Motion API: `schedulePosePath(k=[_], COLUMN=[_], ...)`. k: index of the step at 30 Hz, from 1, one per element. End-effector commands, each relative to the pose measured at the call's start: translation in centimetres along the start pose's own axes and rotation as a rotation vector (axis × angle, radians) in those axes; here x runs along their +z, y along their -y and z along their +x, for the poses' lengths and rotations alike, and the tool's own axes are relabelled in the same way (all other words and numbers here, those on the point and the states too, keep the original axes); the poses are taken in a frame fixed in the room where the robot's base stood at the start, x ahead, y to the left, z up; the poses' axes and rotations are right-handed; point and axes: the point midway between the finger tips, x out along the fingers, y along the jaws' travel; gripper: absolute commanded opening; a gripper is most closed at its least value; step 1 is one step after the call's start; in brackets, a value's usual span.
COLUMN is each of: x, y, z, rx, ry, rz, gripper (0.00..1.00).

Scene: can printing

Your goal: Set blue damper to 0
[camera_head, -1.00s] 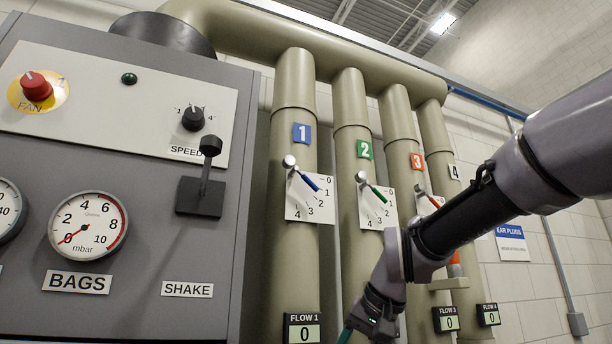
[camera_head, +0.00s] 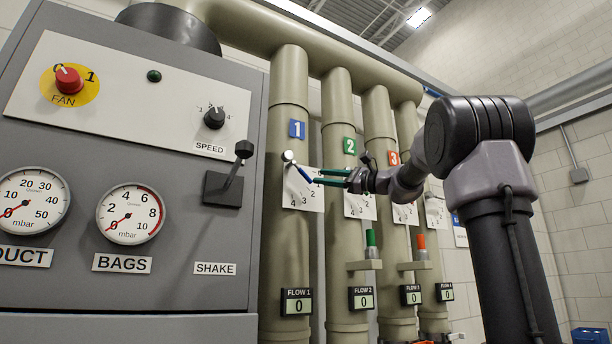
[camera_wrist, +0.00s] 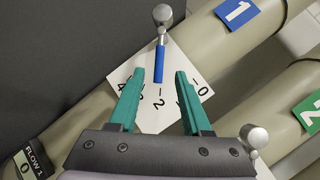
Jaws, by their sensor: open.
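The blue damper lever (camera_head: 305,175) hangs from a silver pivot knob on the pipe labelled 1. It points down and right over a white dial plate (camera_head: 290,197). In the wrist view the blue lever (camera_wrist: 159,62) appears to point toward the 2, and the 0 is on the right. My gripper (camera_head: 317,176) has teal fingers at the lever's free end. In the wrist view my open gripper (camera_wrist: 158,73) has one finger on each side of the lever tip, with gaps visible. The fingers hide part of the dial in the head view.
The damper plate of pipe 2 (camera_head: 357,208) is just behind my gripper, with its knob (camera_wrist: 254,136) close to the gripper's right side in the wrist view. A grey control cabinet (camera_head: 130,285) stands left. The FLOW 1 display (camera_head: 297,302) reads 0.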

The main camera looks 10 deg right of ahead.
Motion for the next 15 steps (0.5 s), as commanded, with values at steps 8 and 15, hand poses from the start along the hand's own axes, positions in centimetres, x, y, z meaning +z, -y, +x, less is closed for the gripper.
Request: schedulePosePath(k=[8, 15], x=[0.0, 0.0], y=[-0.1, -0.1], z=[5.2, 7.1], rx=[0.003, 0.002], ry=[0.001, -0.001], rz=[-0.001, -0.001], gripper=[0.48, 0.48])
